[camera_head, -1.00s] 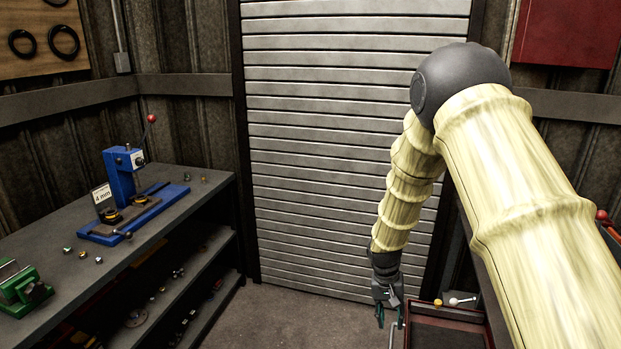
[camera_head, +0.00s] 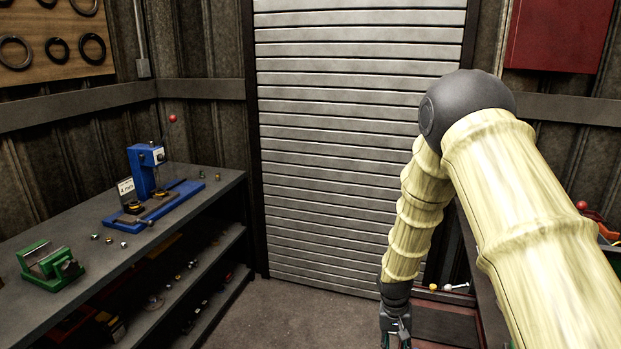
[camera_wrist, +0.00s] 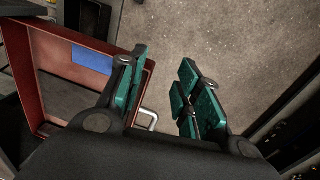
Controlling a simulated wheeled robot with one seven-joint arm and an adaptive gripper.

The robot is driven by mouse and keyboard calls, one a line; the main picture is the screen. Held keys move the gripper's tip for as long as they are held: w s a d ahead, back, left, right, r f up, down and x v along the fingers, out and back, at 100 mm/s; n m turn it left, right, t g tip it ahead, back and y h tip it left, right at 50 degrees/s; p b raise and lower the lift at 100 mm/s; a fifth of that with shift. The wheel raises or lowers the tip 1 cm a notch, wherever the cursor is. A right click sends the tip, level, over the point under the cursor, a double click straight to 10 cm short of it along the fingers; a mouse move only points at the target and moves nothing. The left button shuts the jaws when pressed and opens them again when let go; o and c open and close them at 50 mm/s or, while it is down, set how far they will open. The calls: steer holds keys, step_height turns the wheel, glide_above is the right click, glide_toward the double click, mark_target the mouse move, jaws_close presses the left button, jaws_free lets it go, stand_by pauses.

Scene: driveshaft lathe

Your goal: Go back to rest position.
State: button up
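My gripper (camera_wrist: 160,95) shows in the wrist view with its green-padded fingers apart and nothing between them. Bare floor shows beyond the gap. In the head view my arm reaches down at the right, and my gripper (camera_head: 397,335) hangs at the bottom edge, its fingertips partly cut off. It is beside the red drawer (camera_head: 445,322). In the wrist view the red drawer (camera_wrist: 38,95) lies left of the fingers, with a blue patch inside and a metal handle close to the fingers.
A dark workbench (camera_head: 75,220) at the left holds a blue press (camera_head: 147,170), a green vise (camera_head: 50,265) and several small nuts. A roller shutter (camera_head: 350,130) closes the back. Floor (camera_head: 300,320) between bench and drawer is clear.

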steer(key=s+a+f+y, duration=0.1)
steer(key=s+f, duration=0.9)
steer(key=s, duration=0.2)
steer(key=s+f+n, duration=0.1)
steer(key=s+f, duration=0.2)
steer(key=s, duration=1.1)
steer(key=s+f+n, duration=0.1)
steer(key=s+f, duration=0.2)
steer(key=s, duration=1.1)
steer(key=shift+n+t, duration=0.3)
steer(key=shift+f, duration=0.1)
